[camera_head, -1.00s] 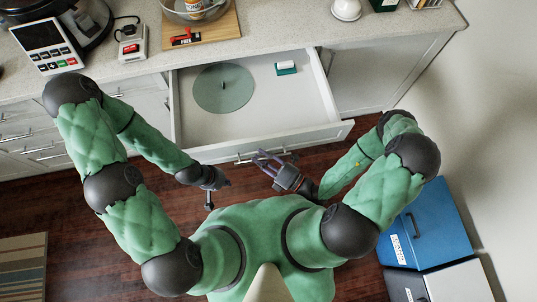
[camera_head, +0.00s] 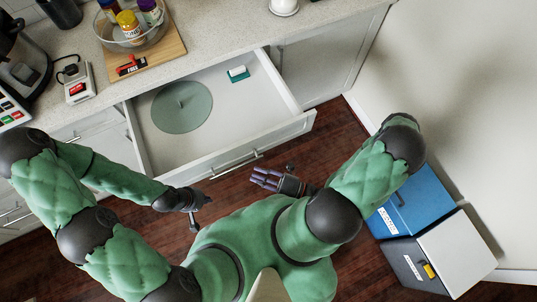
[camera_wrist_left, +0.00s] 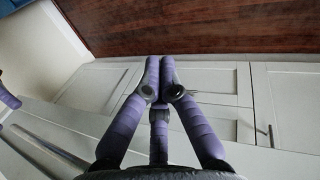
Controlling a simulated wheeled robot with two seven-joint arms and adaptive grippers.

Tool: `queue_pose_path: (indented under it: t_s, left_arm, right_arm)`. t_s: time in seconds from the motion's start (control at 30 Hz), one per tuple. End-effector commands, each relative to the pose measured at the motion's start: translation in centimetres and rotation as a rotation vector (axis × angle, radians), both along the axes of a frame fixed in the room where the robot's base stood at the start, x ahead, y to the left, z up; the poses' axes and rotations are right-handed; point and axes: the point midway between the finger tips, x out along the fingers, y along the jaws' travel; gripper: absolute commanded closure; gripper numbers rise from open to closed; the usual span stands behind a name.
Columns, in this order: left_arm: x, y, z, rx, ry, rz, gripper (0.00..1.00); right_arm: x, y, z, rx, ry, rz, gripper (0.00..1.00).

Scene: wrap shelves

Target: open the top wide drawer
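The wide top drawer (camera_head: 238,112) stands pulled well out from under the counter in the head view. Its inside shows, with a round green disc (camera_head: 182,107) and a small green-and-white item (camera_head: 238,73). The bar handle (camera_head: 235,165) is on its white front. My left gripper (camera_head: 203,199) is in front of the drawer's left part, apart from the handle. In the left wrist view its purple fingertips (camera_wrist_left: 160,66) meet with nothing between them. My right gripper (camera_head: 261,178) is just in front of the drawer front, apart from the handle, with fingers extended and empty.
The counter (camera_head: 230,28) holds a glass bowl of bottles on a wooden board (camera_head: 158,60). Blue (camera_head: 415,198) and grey (camera_head: 408,265) bins stand at the right by the wall. Dark wooden floor (camera_head: 340,130) shows between the drawer and the wall.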

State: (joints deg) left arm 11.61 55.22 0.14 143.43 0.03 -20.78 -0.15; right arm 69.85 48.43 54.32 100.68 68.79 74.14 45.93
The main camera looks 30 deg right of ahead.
Motion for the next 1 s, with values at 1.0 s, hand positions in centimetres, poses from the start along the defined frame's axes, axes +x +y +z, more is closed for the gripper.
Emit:
queue_pose_path:
  t_s: [1.0]
  left_arm:
    - [0.0, 0.0, 0.0, 0.0, 0.0, 0.0, 1.0]
  right_arm:
    - [-2.3, -2.3, -0.5, -0.001, 0.001, 0.001, 0.7]
